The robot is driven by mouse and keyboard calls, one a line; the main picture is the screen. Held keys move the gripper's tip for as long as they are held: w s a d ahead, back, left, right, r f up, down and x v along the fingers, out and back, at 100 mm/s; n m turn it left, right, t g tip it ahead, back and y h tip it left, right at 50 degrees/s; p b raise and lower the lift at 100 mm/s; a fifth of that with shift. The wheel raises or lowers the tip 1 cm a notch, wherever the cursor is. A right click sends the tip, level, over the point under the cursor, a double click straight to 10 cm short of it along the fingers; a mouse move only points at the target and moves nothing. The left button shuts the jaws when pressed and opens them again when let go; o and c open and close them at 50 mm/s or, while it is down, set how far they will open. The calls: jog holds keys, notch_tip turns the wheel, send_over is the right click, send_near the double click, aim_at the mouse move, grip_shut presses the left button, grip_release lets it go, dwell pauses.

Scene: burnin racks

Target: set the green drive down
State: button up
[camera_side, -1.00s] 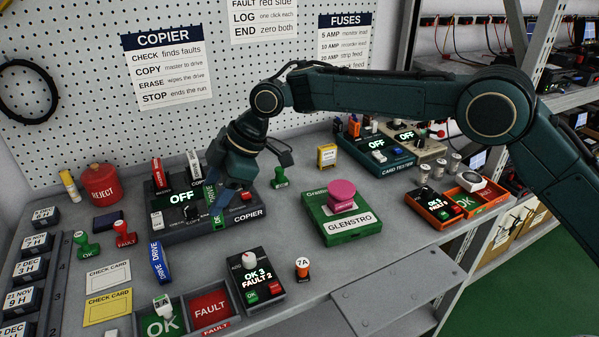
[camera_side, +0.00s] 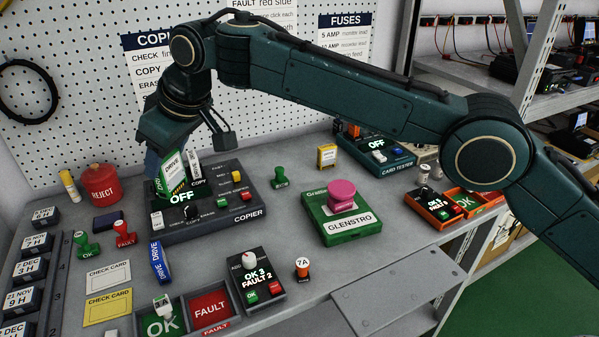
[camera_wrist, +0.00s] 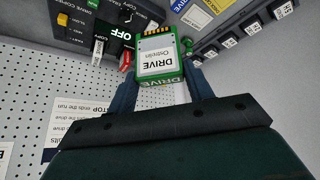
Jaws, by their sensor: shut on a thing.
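The green drive (camera_side: 172,170) has a white label reading DRIVE. My gripper (camera_side: 160,158) is shut on it and holds it over the back left of the dark copier (camera_side: 208,222), whose display reads OFF. In the wrist view the green drive (camera_wrist: 158,60) sits between my two fingers (camera_wrist: 158,85), its gold contacts pointing away from me. In the side view the drive hides part of the copier's back left, and I cannot tell how much gap lies beneath it.
A blue drive (camera_side: 160,262) lies in front of the copier's left end. A red REJECT pot (camera_side: 101,186), stamps and check cards (camera_side: 107,307) stand to the left. Grey bench shows between copier and green box.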

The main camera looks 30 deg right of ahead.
jog(key=shift+s+a+r+m, duration=0.15)
jog(key=shift+r+m, duration=0.1)
jog(key=shift+m, duration=0.05)
notch_tip(320, 180, down, 14)
jog(key=shift+f, duration=0.15)
dwell(0.7)
jog(key=shift+f, duration=0.15)
jog(key=shift+f, duration=2.7)
jog(key=shift+f, duration=0.1)
jog(key=o, duration=1.2)
